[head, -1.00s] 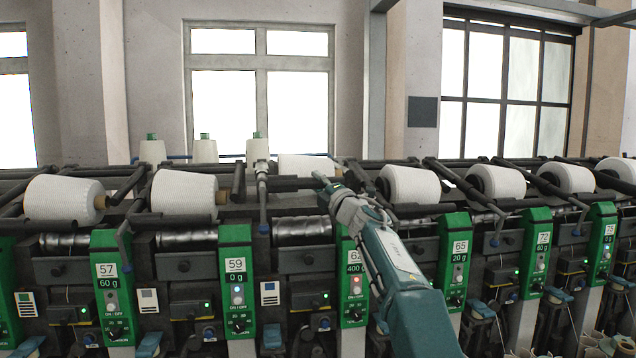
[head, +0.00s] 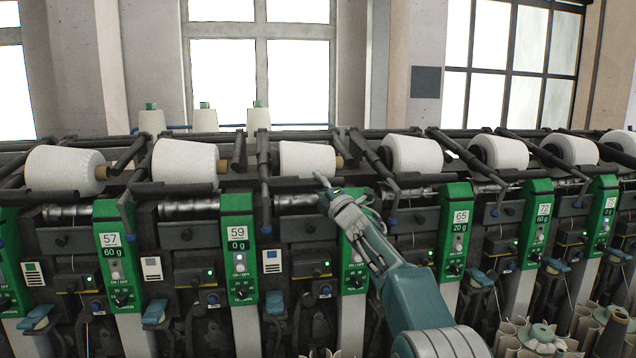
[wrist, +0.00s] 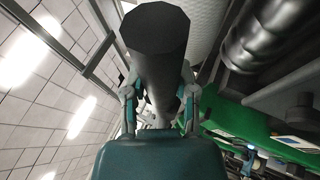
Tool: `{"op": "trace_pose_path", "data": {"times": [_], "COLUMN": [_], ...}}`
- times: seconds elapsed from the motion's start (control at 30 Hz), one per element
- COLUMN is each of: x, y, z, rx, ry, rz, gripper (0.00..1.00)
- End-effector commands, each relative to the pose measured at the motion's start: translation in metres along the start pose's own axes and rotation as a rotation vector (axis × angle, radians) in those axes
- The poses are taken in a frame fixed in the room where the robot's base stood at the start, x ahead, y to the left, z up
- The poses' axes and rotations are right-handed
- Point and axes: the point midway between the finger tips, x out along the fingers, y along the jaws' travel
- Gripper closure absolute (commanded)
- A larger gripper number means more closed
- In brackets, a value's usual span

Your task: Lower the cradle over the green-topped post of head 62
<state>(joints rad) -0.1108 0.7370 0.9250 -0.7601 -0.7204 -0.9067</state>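The green-topped post of head 62 (head: 355,272) stands behind my forearm, which hides its number. The cradle's dark bar (head: 294,184) lies level in front of a white cone (head: 307,158), above the post's left side. The cone sits at about the height of its neighbours. My gripper (head: 323,182) is at the bar's right end. In the wrist view, the gripper's fingers (wrist: 160,100) sit on both sides of the dark cradle bar (wrist: 156,50) and appear closed on it. Their tips are partly hidden by the bar.
Head 59's green post (head: 238,255) stands to the left and head 65's (head: 456,235) to the right. A metal drum (wrist: 265,35) lies close to the bar in the wrist view. Cones and dark arms line the machine on both sides.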

Motion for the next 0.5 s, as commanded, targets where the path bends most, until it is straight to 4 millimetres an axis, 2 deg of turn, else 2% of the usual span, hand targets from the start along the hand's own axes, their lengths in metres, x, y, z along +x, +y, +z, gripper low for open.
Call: {"op": "trace_pose_path", "data": {"times": [0.03,0.07,0.5], "x": [0.0004,0.0004,-0.0016], "y": [0.0034,0.0035,0.0042], "z": [-0.0001,0.0000,0.0010], "rx": [-0.002,-0.002,-0.001], "ry": [0.001,0.001,0.001], "rz": [0.005,0.005,0.006], "gripper": [0.35,0.31,0.31]}}
